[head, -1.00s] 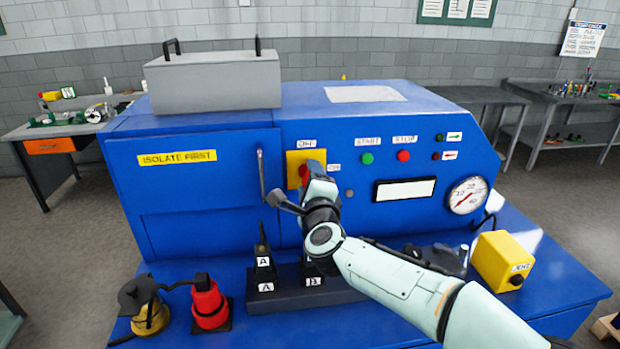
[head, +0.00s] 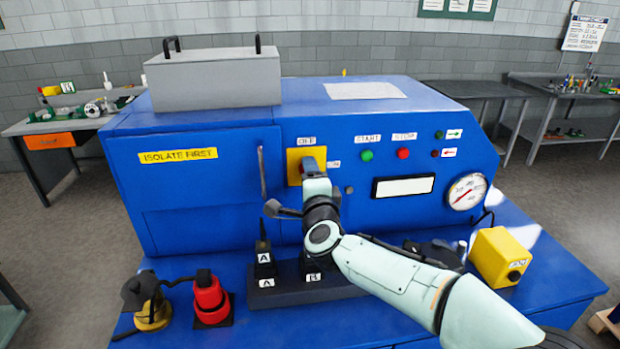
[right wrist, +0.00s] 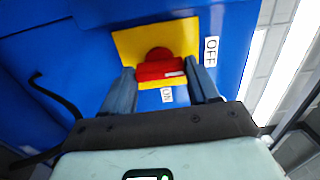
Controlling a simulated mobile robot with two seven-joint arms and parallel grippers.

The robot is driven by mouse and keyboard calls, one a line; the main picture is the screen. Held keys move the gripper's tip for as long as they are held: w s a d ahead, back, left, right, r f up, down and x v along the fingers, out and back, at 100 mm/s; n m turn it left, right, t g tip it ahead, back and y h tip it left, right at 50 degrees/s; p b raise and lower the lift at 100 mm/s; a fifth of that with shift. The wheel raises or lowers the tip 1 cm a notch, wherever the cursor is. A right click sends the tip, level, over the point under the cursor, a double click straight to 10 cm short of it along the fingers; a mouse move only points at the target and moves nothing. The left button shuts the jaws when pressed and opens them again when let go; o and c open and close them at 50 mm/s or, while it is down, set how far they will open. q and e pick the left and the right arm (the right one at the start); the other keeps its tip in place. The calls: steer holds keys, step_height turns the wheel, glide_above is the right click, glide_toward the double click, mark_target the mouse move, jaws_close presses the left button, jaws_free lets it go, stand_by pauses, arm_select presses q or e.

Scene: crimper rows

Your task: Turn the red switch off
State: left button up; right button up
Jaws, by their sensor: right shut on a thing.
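The red switch (right wrist: 160,68) sits on a yellow plate on the front of the blue machine. In the right wrist view its handle lies across the picture, and the end with a white mark points toward the OFF label (right wrist: 211,52). The ON label (right wrist: 167,95) is below the plate there. My right gripper (right wrist: 162,82) is shut on the switch handle, one finger at each end. In the head view my right gripper (head: 313,172) covers most of the switch, and the yellow plate (head: 293,160) shows around it. My left gripper is not in view.
Green START (head: 367,155) and red STOP (head: 403,153) buttons and a gauge (head: 467,192) are to the right. Below are a black block (head: 300,293), a red plug (head: 210,297) and a yellow box (head: 502,257).

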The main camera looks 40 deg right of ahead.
steer(key=o, duration=1.1)
steer(key=shift+c, duration=0.2)
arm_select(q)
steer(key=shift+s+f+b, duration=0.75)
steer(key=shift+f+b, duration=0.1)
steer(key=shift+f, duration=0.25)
arm_select(e)
steer(key=v, duration=1.3)
steer(key=shift+s, duration=0.2)
steer(key=shift+a, duration=0.1)
